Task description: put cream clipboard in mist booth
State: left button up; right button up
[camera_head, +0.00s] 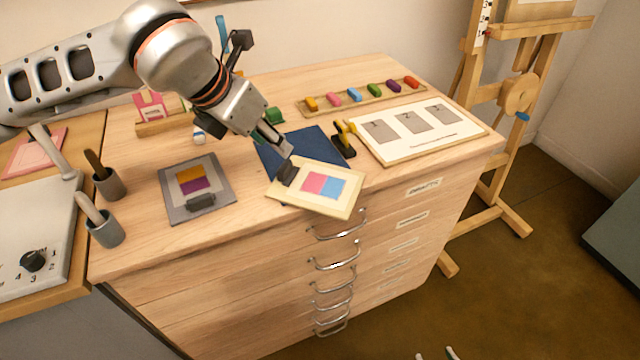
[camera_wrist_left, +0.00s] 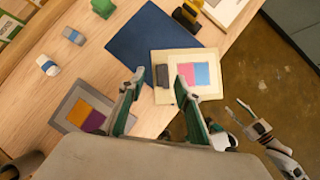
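The cream clipboard (camera_head: 347,204) has a dark clip and a sheet with pink and blue squares. It lies at the front edge of the wooden cabinet top, partly over a dark blue sheet (camera_head: 305,145). It also shows in the left wrist view (camera_wrist_left: 212,93). My left gripper (camera_head: 283,155) is over the clip end, and in its wrist view (camera_wrist_left: 160,95) the fingers stand apart with the clip between and beyond them. My right gripper (camera_head: 436,355) shows only its separated tips at the bottom of the head view, away from the cabinet. No mist booth is recognisable.
A grey clipboard (camera_head: 168,203) with orange and purple squares lies to the left. A yellow-black tool (camera_head: 343,140) and a white board (camera_head: 450,142) are close on the right. Two grey cups (camera_head: 104,232) stand at the left edge, beside a white unit with a dial (camera_head: 45,285).

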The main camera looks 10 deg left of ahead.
aim_at(287, 161)
pick_arm(q)
jog(key=f, duration=0.1)
jog(key=w+f, duration=0.1)
jog(key=shift+w+f+n, duration=0.15)
jog(key=shift+f+n, duration=0.25)
jog(key=x, duration=0.2)
jog(key=b+x, duration=0.1)
jog(key=x, duration=0.1)
jog(key=shift+s+d+f, duration=0.1)
jog(key=shift+s+f, duration=0.1)
jog(key=shift+s, duration=0.05)
jog(key=shift+w+d+f, duration=0.15)
jog(key=shift+w+f, duration=0.1)
jog(key=shift+f, duration=0.1)
jog(key=shift+r, duration=0.1)
grip_shut()
